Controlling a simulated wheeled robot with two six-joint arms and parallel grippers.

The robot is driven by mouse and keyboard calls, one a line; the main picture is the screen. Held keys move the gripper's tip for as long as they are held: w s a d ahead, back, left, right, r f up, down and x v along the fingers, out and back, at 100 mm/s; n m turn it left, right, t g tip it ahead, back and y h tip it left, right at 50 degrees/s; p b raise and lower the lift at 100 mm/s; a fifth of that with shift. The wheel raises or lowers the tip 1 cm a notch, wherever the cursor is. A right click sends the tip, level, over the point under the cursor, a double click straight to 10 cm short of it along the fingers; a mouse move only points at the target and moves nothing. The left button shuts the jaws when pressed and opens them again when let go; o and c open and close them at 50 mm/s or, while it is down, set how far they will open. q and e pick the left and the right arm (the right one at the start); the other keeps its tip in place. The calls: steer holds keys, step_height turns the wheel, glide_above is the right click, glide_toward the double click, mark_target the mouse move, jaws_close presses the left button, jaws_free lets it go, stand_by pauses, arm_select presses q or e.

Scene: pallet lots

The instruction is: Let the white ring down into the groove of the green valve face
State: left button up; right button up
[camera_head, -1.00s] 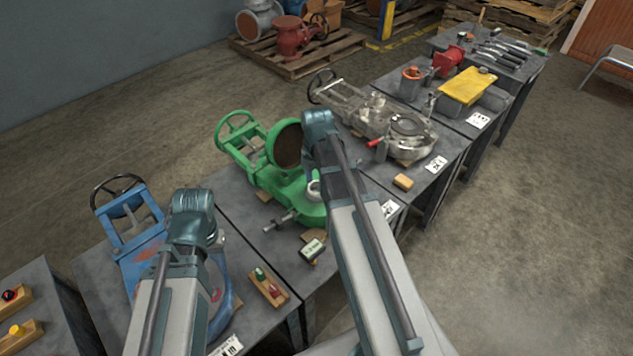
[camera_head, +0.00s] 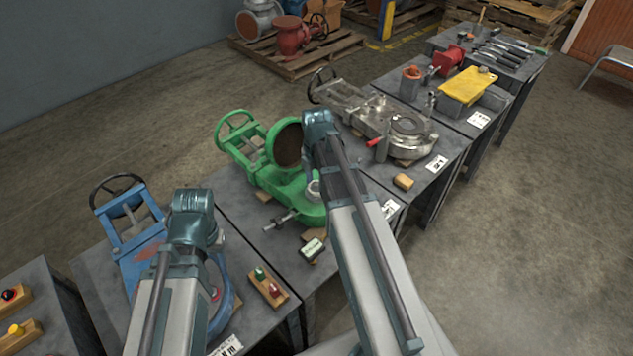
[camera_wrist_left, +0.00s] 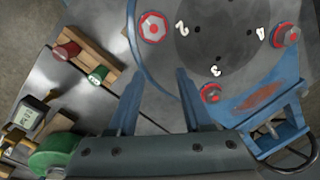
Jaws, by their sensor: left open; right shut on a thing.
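The green valve (camera_head: 262,178) lies on the middle table, with its brown round disc standing up at the back. A pale ring-like piece (camera_head: 313,188), apparently the white ring, shows over the green valve face at the left edge of my right arm. My right arm covers the rest of it and my right gripper's fingers. I cannot tell whether the ring touches the groove. My left gripper (camera_wrist_left: 155,85) is open and empty over the blue valve's dark face (camera_wrist_left: 225,50); its two fingers stand apart in the left wrist view.
The blue valve (camera_head: 130,225) with a handwheel stands left of the green one. A wooden block with red and green knobs (camera_head: 268,287) and a small labelled box (camera_head: 312,250) lie near the front edge. A grey valve (camera_head: 400,125) stands on the table to the right.

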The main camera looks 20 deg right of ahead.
arm_select(q)
steer(key=shift+f+b, duration=0.4)
steer(key=shift+f, duration=0.1)
arm_select(e)
steer(key=shift+f, duration=0.5)
arm_select(q)
steer(key=shift+s+f+b, duration=0.3)
steer(key=shift+s+b, duration=0.1)
steer(key=shift+b, duration=0.1)
arm_select(e)
steer(key=shift+s+d+f, duration=0.1)
steer(key=shift+s+f, duration=0.2)
arm_select(q)
steer(key=shift+w+a+r+p, duration=0.1)
steer(key=shift+r+p, duration=0.15)
steer(key=shift+p, duration=0.1)
arm_select(e)
steer(key=shift+w+r, duration=0.1)
steer(key=shift+r, duration=0.15)
arm_select(q)
steer(key=shift+w+r, duration=0.1)
steer(key=shift+r, duration=0.05)
arm_select(e)
steer(key=shift+w+r, duration=0.1)
steer(key=shift+w, duration=0.15)
